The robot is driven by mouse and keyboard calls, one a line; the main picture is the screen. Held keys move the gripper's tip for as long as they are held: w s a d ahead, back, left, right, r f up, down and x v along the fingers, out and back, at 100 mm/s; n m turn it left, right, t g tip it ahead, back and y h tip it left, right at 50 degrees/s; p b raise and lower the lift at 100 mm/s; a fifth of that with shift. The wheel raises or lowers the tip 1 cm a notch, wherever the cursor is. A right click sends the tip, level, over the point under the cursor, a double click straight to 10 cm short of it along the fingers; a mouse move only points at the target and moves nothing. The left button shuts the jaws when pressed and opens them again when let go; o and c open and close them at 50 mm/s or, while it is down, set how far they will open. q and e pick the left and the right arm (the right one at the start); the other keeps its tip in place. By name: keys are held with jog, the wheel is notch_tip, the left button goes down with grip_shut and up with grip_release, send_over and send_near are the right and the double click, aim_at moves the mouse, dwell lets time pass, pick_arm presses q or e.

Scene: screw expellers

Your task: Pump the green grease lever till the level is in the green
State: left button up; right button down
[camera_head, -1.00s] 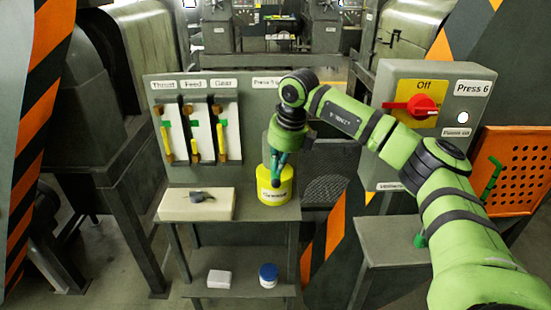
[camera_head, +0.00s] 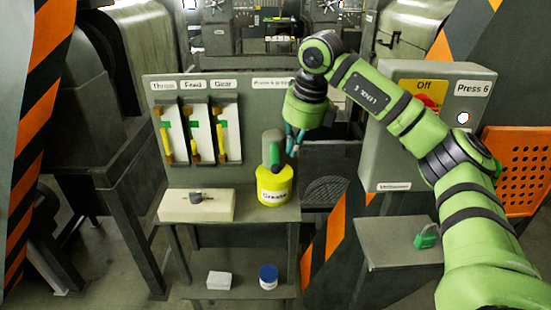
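A yellow grease pot (camera_head: 273,188) with a white label stands at the right end of the bench, below the gauge panel. A grey-green upright part with a green lever (camera_head: 273,153) rises from its top. My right gripper (camera_head: 292,146) points down just right of the lever's top, with its teal fingers close to it. I cannot tell whether they touch it or how far they are apart. Three gauges, labelled Thrust (camera_head: 166,135), Feed (camera_head: 194,135) and Gear (camera_head: 223,135), show yellow and green marks on white strips. My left gripper is out of view.
A beige block (camera_head: 197,206) with a small grey piece lies left of the pot. A white box (camera_head: 219,280) and a blue-lidded jar (camera_head: 268,276) sit on the lower shelf. The Press 6 box (camera_head: 398,160) and a green padlock (camera_head: 425,237) are at right.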

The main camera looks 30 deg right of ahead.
jog(key=v, duration=0.5)
jog(key=shift+s+r, duration=0.1)
jog(key=shift+r, duration=0.05)
dwell(0.6)
